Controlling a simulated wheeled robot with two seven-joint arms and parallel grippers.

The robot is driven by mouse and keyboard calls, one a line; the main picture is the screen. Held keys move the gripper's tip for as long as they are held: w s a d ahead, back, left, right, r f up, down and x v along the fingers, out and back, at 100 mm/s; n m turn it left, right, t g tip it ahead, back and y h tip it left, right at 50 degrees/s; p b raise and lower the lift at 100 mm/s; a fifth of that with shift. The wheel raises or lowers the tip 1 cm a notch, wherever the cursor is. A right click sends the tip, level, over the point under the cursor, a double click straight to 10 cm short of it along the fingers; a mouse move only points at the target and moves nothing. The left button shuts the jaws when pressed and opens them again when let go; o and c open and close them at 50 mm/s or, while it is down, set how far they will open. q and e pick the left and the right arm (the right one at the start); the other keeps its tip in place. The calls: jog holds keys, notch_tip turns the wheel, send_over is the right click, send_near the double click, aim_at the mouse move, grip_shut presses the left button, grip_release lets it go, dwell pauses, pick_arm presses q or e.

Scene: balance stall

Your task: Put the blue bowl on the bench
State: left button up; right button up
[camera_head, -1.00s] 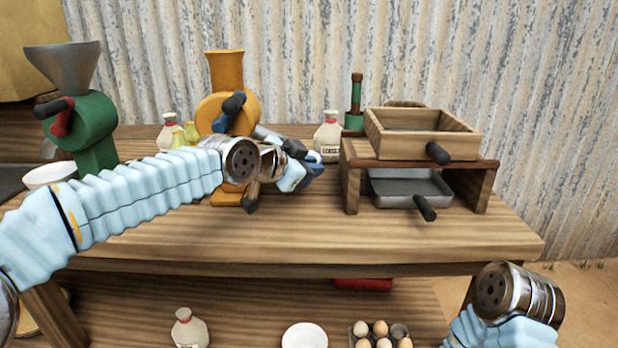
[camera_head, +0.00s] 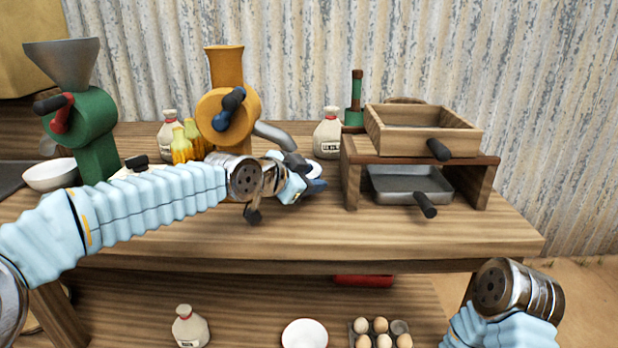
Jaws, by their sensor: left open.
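My left arm reaches in from the left over the wooden bench (camera_head: 400,235). My left gripper (camera_head: 303,176) is open, low over the middle of the bench, in front of the orange mill's spout. A small dark blue shape (camera_head: 316,187) shows at the gripper's end. I cannot tell whether it is part of the blue bowl or a finger. No whole blue bowl is plainly visible; the gripper and wrist hide that spot. Of my right arm only the wrist shows at the bottom right; its fingers are not in view.
An orange mill (camera_head: 225,75) and a green mill (camera_head: 95,130) stand at the back left. A wooden stand (camera_head: 348,175) with trays is on the right. A white bowl (camera_head: 50,176) sits far left. Eggs and another white bowl (camera_head: 304,334) are below. The bench front is clear.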

pick_arm(q)
jog(key=shift+r, duration=0.15)
jog(key=shift+s+a, duration=0.2)
jog(key=shift+a, duration=0.05)
jog(key=b+v, duration=0.3)
jog(key=v, duration=0.7)
jog(key=shift+s+a+r, duration=0.1)
jog(key=shift+s+a, duration=0.15)
jog(key=shift+s, duration=0.05)
jog(key=shift+s+a+r, duration=0.1)
jog(key=shift+s+r, duration=0.1)
jog(key=shift+r, duration=0.05)
